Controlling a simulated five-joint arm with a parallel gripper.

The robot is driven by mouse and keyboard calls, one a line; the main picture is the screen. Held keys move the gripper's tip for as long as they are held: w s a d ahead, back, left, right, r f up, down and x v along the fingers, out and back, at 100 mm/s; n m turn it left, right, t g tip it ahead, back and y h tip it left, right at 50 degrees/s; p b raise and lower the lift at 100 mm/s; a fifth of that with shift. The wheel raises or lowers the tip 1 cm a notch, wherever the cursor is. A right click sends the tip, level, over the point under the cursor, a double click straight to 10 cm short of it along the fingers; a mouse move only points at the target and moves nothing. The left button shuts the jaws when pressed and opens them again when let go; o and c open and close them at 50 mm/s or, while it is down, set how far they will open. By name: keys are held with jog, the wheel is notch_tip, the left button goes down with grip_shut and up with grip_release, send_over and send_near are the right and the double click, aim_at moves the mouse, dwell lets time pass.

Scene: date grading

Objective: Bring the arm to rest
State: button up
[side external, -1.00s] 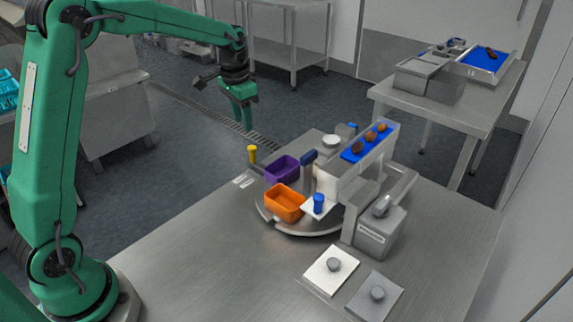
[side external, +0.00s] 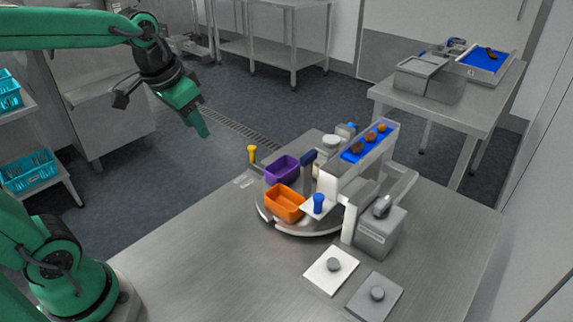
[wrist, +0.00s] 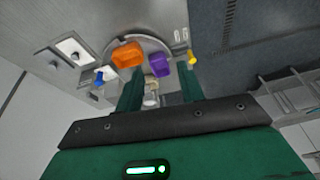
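My green gripper (side external: 200,128) hangs in the air at the left of the side external view, tilted down and to the right. It is above and beyond the back left edge of the table, apart from everything. In the wrist view, its two green fingers stand apart (wrist: 160,82) with nothing held between them. The purple bin (wrist: 159,65) and the orange bin (wrist: 128,55) show beyond the fingers, well away from them.
The steel table (side external: 225,265) carries a round turntable (side external: 310,234) with an orange bin (side external: 285,203) and a purple bin (side external: 282,169). A blue-floored chute (side external: 352,154) holds brown dates. A yellow knob (side external: 252,154) stands at the back edge. The table's front left is clear.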

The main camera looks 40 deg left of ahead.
jog(key=s+d+f+t, duration=0.1)
jog(key=s+d+f, duration=0.1)
jog(key=s, duration=0.7)
jog(key=shift+s+n+t, duration=0.15)
jog(key=shift+n+t, duration=0.15)
jog(key=shift+n, duration=0.1)
